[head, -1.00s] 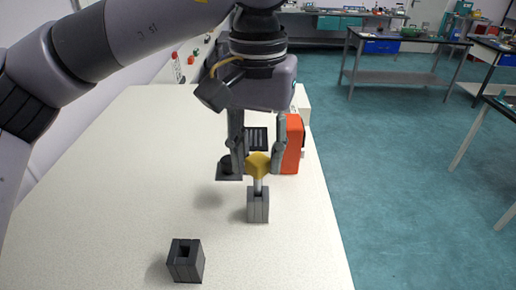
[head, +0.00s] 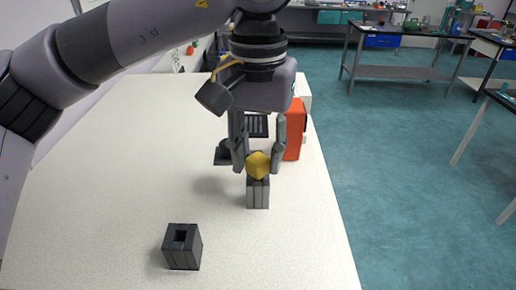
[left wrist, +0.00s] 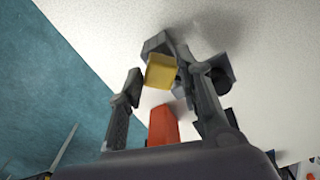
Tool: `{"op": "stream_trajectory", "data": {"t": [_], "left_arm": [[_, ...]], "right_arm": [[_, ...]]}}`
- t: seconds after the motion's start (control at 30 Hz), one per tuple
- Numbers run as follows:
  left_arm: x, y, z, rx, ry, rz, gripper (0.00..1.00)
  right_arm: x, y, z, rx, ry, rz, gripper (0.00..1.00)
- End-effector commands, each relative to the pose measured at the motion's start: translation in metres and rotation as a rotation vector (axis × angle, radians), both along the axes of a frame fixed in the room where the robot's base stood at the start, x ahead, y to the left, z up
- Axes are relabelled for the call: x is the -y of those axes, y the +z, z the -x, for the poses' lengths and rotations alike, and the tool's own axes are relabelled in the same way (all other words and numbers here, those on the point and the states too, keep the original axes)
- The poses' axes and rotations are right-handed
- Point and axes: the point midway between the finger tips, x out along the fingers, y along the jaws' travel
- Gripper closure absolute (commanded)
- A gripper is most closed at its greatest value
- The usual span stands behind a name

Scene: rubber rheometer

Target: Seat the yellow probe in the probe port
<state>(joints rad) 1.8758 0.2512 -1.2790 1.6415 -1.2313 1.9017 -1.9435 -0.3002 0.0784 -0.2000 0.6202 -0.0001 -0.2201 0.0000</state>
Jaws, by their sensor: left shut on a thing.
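My left gripper (head: 258,168) points down and is shut on the probe's head, one finger on each side. The head also shows between the fingers in the left wrist view (left wrist: 160,72). A darker block (head: 182,247) with an empty square hole in its top stands nearer, to the left. No label shows which block is the probe port. My right gripper is not in view.
An orange box (head: 294,130) stands behind the gripper, near the table's right edge. A dark plate with a round black part (head: 225,154) lies behind and left of the gripper. The left of the pale table (head: 100,190) is clear.

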Motion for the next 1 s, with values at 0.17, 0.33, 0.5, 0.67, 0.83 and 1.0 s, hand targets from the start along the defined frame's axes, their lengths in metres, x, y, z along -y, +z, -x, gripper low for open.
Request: {"op": "stream_trajectory", "data": {"t": [0.17, 0.33, 0.5, 0.67, 0.83, 1.0], "left_arm": [[0.000, -0.008, 0.000, 0.000, 0.000, 0.000, 0.95], [0.000, -0.013, 0.000, 0.001, 0.000, 0.000, 0.95], [0.000, -0.011, 0.000, 0.001, 0.000, 0.000, 0.56], [0.000, -0.011, 0.000, 0.001, 0.000, 0.000, 0.46], [0.000, -0.011, 0.000, 0.001, 0.000, 0.000, 0.44], [0.000, -0.010, 0.000, 0.001, 0.000, 0.000, 0.44]], "right_arm": [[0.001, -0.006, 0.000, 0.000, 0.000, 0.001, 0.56], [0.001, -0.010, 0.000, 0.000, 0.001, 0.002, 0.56], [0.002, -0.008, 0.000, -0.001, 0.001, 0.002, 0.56], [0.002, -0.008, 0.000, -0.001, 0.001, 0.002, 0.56], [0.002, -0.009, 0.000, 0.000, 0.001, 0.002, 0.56], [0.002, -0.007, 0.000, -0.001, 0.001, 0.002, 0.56]]}}
